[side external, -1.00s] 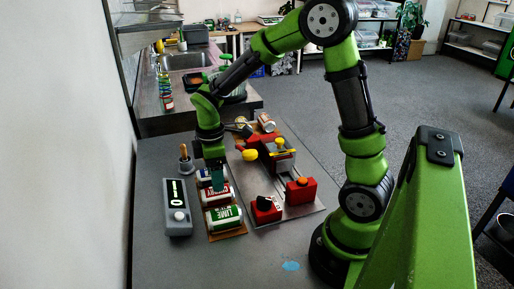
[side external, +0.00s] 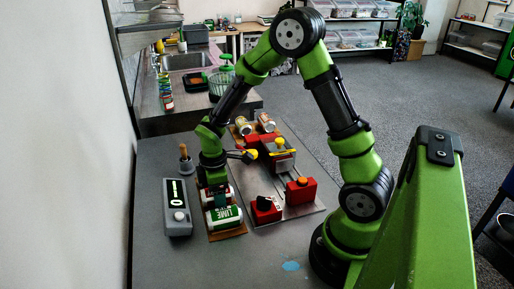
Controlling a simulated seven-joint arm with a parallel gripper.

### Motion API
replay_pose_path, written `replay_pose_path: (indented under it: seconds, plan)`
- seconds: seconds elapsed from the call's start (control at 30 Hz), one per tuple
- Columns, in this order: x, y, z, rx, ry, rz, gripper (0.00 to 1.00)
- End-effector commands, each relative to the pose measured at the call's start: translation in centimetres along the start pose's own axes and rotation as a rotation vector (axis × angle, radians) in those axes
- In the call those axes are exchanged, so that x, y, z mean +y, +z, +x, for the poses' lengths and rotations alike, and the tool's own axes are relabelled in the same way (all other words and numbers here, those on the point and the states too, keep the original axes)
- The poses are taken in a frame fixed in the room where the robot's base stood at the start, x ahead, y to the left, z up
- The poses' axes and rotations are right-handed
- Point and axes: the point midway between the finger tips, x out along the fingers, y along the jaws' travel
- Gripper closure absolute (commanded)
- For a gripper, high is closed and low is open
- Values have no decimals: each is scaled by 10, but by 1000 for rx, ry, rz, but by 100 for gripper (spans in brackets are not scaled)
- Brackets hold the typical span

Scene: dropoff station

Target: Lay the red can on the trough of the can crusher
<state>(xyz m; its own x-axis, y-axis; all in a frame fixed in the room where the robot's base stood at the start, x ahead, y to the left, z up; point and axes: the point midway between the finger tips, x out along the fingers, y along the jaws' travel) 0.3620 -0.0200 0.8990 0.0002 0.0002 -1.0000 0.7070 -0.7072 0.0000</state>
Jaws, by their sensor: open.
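The red can (side external: 218,200) lies on its side on a brown rack, behind the green lime can (side external: 225,217). My gripper (side external: 214,197) points down over the red can, low and close to it. It is open. The gripper hides most of the red can, and I cannot tell whether the fingers touch it. The can crusher (side external: 306,190), with red blocks, yellow knobs and a metal base, stands to the right of the rack. Its trough is hard to make out at this size.
Two cans (side external: 266,122) lie beyond the crusher. The table (side external: 215,265) is clear in front.

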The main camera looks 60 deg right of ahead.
Motion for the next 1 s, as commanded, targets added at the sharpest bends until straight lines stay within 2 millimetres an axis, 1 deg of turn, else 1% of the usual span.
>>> replay_pose_path:
  seconds: [0.03,0.07,0.23,0.43,0.53,1.0]
  plan:
    - [0,0,0,0,0,0,24]
    - [0,0,0,0,0,0,28]
    - [0,0,0,0,0,0,54]
    - [0,0,-1,0,0,0,55]
    - [0,0,-5,1,1,0,55]
    - [0,0,-42,1,2,0,55]
